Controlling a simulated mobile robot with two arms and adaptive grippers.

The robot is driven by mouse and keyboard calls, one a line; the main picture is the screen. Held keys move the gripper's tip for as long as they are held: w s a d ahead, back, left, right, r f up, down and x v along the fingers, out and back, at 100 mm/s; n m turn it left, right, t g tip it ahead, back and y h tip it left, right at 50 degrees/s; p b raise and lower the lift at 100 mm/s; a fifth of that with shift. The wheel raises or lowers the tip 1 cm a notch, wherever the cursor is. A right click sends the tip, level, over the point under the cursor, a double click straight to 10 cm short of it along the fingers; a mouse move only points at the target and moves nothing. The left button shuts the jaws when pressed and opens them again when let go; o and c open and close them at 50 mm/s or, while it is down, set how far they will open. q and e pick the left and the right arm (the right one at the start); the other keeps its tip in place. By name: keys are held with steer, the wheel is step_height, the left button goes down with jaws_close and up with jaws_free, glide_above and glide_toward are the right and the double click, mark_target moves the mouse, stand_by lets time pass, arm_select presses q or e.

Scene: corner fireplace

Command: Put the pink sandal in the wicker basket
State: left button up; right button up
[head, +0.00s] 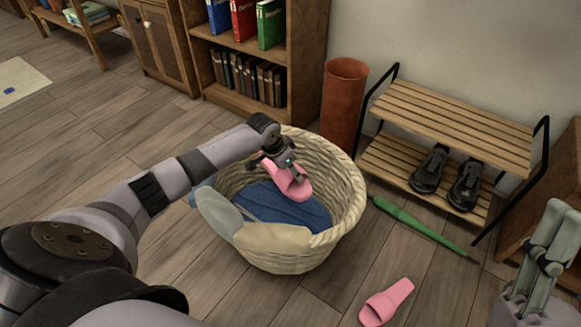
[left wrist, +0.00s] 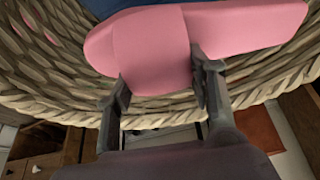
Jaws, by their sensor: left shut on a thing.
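A pink sandal (head: 286,179) is held by my left gripper (head: 283,168) above the wicker basket (head: 348,190), inside the line of its rim. In the left wrist view the pink sandal (left wrist: 150,48) lies across the two fingers of the gripper (left wrist: 160,85), which are shut on it. A second pink sandal (head: 386,302) lies on the floor to the right of the basket. Blue cloth (head: 285,206) and cream and grey cloth lie in and over the basket's near side. My right gripper (head: 545,245) shows at the right edge; its fingertips are not clear.
A closed green umbrella (head: 425,222) lies on the floor right of the basket. A wooden shoe rack (head: 450,120) with black shoes (head: 465,185) stands behind it. A brown cylinder (head: 343,100) and a bookcase (head: 305,60) stand behind the basket.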

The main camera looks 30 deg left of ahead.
arm_select(q)
steer(key=o, duration=1.3)
steer(key=shift+c, duration=0.2)
steer(key=v, duration=1.2)
